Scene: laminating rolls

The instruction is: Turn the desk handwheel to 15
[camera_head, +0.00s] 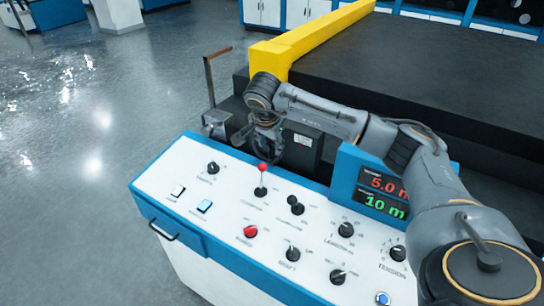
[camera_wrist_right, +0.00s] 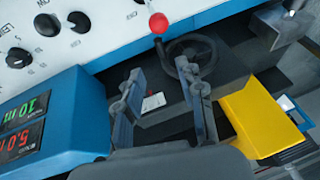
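The dark handwheel (camera_wrist_right: 207,42) shows in the right wrist view, beyond the desk's edge and behind the red-knobbed lever. In the head view my right gripper mostly hides that spot, so I cannot make out the wheel or its setting there. My right gripper (camera_wrist_right: 162,80) is open, with nothing between its fingers; the wheel lies just past the fingertips. In the head view the gripper (camera_head: 267,134) hangs beyond the desk's far edge. A display (camera_head: 383,193) reads 5.0 m in red and 10 m in green. My left gripper is not in view.
The white and blue control desk (camera_head: 190,235) carries several knobs and buttons. A red-knobbed lever (camera_head: 262,167) stands close to my right gripper. A yellow beam (camera_head: 310,38) and black machine bed (camera_head: 420,70) lie behind. The floor at the left is clear.

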